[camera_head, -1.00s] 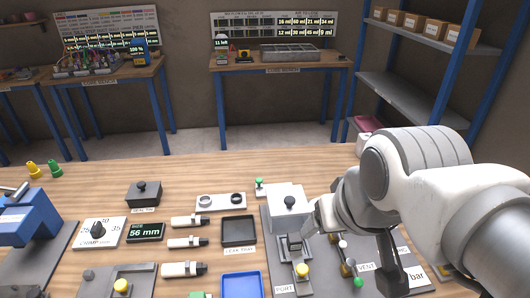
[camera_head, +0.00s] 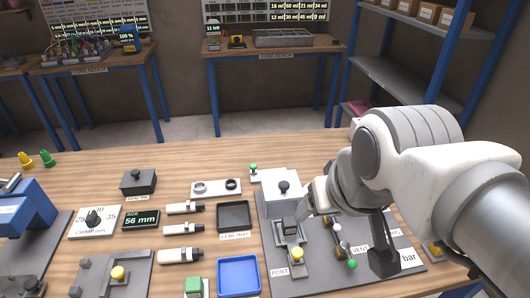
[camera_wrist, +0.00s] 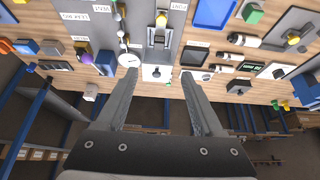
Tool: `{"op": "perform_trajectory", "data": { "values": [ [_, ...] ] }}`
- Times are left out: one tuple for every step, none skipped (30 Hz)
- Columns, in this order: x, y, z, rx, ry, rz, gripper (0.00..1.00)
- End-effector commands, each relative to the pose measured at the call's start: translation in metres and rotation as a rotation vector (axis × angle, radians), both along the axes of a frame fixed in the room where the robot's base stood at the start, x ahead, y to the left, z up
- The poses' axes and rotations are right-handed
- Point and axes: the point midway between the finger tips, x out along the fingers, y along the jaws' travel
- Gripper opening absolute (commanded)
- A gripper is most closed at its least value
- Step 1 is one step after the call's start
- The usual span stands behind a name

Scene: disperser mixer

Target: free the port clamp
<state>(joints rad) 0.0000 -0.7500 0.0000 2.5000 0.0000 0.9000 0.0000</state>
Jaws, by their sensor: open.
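The port clamp (camera_head: 290,228) is a grey fixture with a dark upright block and a yellow knob (camera_head: 297,254), behind the PORT label (camera_head: 280,272) on a grey plate. The wrist view shows the clamp (camera_wrist: 158,39) and its yellow knob (camera_wrist: 161,20) upside down at the top centre. My gripper (camera_wrist: 160,76) is open and empty. Its fingertips appear on either side of a white block with a black knob (camera_wrist: 155,73), which is beyond them; the distance is unclear. In the head view my wrist is just right of the clamp, and the fingers cannot be made out.
Valves with white and green knobs (camera_head: 351,264) and a gauge stand right of the clamp. A black tray (camera_head: 234,216), a blue tray (camera_head: 239,276) and several white cylinders lie to the left. A blue press (camera_head: 30,207) is at far left.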

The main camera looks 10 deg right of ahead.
Motion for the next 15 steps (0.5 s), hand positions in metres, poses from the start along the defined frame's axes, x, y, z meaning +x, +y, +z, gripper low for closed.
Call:
{"op": "perform_trajectory", "data": {
  "values": [
    [0.000, 0.000, 0.000, 0.000, 0.000, 0.000, 0.69],
    [0.000, 0.000, 0.000, 0.000, 0.000, 0.000, 0.69],
    [0.000, 0.000, 0.000, 0.000, 0.000, 0.000, 0.69],
    [0.000, 0.000, 0.000, 0.000, 0.000, 0.000, 0.69],
    [0.000, 0.000, 0.000, 0.000, 0.000, 0.000, 0.69],
    [0.000, 0.000, 0.000, 0.000, 0.000, 0.000, 0.67],
    [0.000, 0.000, 0.000, 0.000, 0.000, 0.000, 0.62],
    [0.000, 0.000, 0.000, 0.000, 0.001, 0.000, 0.56],
    [0.001, 0.000, 0.001, -0.002, 0.006, 0.000, 0.49],
    [0.003, 0.000, 0.001, -0.004, 0.011, 0.000, 0.44],
    [0.004, 0.000, 0.002, -0.008, 0.019, -0.001, 0.39],
    [0.007, -0.001, 0.002, -0.013, 0.034, 0.000, 0.31],
    [0.010, -0.001, 0.002, -0.018, 0.049, 0.000, 0.26],
    [0.014, -0.001, 0.003, -0.024, 0.065, 0.001, 0.20],
    [0.019, -0.001, 0.003, -0.033, 0.089, 0.003, 0.13]
  ]
}}
